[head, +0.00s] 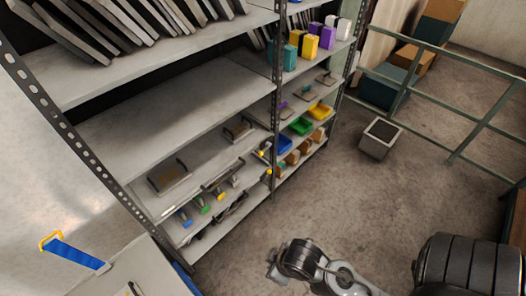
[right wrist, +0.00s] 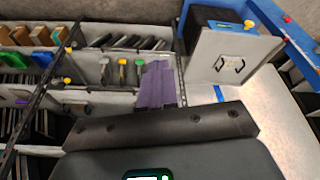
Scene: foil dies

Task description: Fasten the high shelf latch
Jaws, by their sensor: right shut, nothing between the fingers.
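The grey metal shelf rack (head: 150,140) fills the left and middle of the head view, with perforated posts and several levels. A small yellow-tipped fitting (head: 263,154) sits by the middle post at a lower level. I cannot tell whether it is a latch, and no high shelf latch is clearly distinguishable. In the right wrist view, a yellow knob (right wrist: 67,80) shows near a dark post. My right gripper (head: 277,266) is at the bottom centre of the head view, over the floor, shut and empty, apart from the rack. My left gripper is out of view.
A blue bar with a yellow end (head: 75,253) lies at lower left, near a pale cabinet (head: 135,270). A grey bin (head: 380,138) stands on the floor before a green railing (head: 440,105).

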